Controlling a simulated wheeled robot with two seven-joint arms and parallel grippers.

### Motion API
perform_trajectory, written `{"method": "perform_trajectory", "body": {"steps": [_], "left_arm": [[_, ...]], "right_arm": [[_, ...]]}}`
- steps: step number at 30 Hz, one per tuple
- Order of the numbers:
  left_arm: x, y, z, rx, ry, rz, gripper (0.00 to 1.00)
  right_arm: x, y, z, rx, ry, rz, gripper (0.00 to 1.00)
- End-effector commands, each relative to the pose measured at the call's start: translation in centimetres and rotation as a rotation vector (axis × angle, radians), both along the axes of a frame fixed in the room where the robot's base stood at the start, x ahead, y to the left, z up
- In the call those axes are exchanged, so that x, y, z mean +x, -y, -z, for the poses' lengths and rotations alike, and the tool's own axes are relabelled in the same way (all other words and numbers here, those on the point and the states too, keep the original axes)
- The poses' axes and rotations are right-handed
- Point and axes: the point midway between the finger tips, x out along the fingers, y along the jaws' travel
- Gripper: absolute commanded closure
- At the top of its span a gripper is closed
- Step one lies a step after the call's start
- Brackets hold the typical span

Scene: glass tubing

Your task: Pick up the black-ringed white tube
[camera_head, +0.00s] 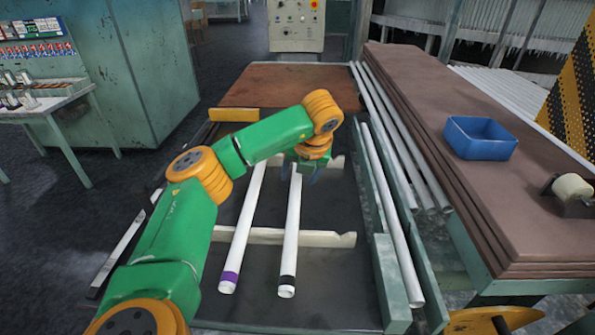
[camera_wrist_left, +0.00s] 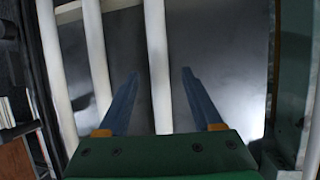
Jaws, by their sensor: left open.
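The black-ringed white tube (camera_head: 291,230) lies lengthwise on the rack, its black ring at the near end. Beside it on the left lies a purple-ringed white tube (camera_head: 242,230). My left gripper (camera_head: 305,172) is over the far end of the black-ringed tube, partly hidden by my green arm. In the left wrist view the two blue fingers (camera_wrist_left: 159,74) are apart, with a white tube (camera_wrist_left: 157,50) running between them. No ring shows there; its position matches the black-ringed tube. My right gripper is not in view.
Pale notched supports (camera_head: 262,236) cross under the tubes. More long pale tubes (camera_head: 390,215) lie along the right side. A blue bin (camera_head: 479,138) sits on a stack of brown boards (camera_head: 450,110) at right. A green cabinet (camera_head: 130,80) stands at left.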

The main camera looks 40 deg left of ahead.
Motion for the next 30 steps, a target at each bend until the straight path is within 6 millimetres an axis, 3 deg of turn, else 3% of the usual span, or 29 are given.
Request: {"method": "perform_trajectory", "body": {"steps": [8, 11, 16, 26, 30], "left_arm": [[0.2, -0.4, 1.0, 0.001, 0.001, 0.0, 0.33], [0.2, -0.4, 0.9, 0.001, 0.001, 0.0, 0.55], [0.2, -0.4, 0.9, -0.001, 0.001, 0.0, 1.0], [0.2, -0.4, 0.8, 0.0, 0.001, 0.001, 1.0], [0.3, -0.4, -0.5, -0.001, 0.004, 0.001, 1.0]], "right_arm": [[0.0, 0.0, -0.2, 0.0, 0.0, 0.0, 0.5], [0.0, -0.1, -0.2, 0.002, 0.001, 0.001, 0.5], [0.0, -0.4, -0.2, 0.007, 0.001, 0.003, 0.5], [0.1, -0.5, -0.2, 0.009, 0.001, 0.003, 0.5], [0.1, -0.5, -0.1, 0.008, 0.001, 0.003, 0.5]]}}
